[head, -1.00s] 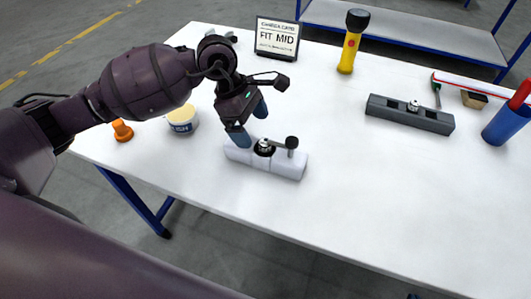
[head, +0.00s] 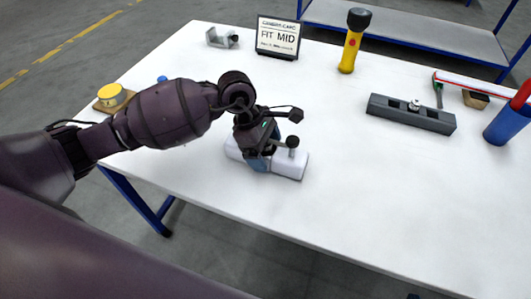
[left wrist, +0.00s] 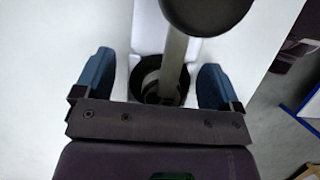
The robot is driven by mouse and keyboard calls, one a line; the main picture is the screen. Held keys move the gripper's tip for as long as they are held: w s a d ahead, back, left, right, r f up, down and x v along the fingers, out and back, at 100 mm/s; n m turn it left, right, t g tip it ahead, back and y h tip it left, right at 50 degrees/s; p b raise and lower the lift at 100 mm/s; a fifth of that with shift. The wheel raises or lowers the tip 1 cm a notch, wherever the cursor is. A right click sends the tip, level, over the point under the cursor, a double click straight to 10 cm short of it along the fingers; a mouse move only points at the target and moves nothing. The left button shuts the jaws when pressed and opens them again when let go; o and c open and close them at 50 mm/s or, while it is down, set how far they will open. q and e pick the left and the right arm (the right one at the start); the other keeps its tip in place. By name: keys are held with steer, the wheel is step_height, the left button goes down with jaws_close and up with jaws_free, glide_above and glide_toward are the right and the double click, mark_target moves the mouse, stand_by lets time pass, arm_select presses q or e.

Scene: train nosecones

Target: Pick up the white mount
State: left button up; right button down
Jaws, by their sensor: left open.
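The white mount (head: 290,168) is a long white block lying on the white table, with a black ring and a black knob on a stem (head: 292,142) on top. My left gripper (head: 260,160) is low over its middle, and the arm hides part of it. In the left wrist view, the open blue fingers of the gripper (left wrist: 155,72) stand on either side of the mount (left wrist: 148,28). The black ring lies between them and the large knob rises close to the camera. I cannot tell whether either finger touches the mount.
A dark grey block (head: 410,114) lies to the right, near a blue cup (head: 508,125). A yellow flashlight (head: 350,52) and a sign card (head: 278,37) stand at the back. A grey bracket (head: 222,38) and a yellow round object (head: 111,95) are at left. The front table area is clear.

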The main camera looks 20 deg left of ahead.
arm_select(q)
steer(key=c, duration=1.1)
steer(key=shift+r, duration=0.15)
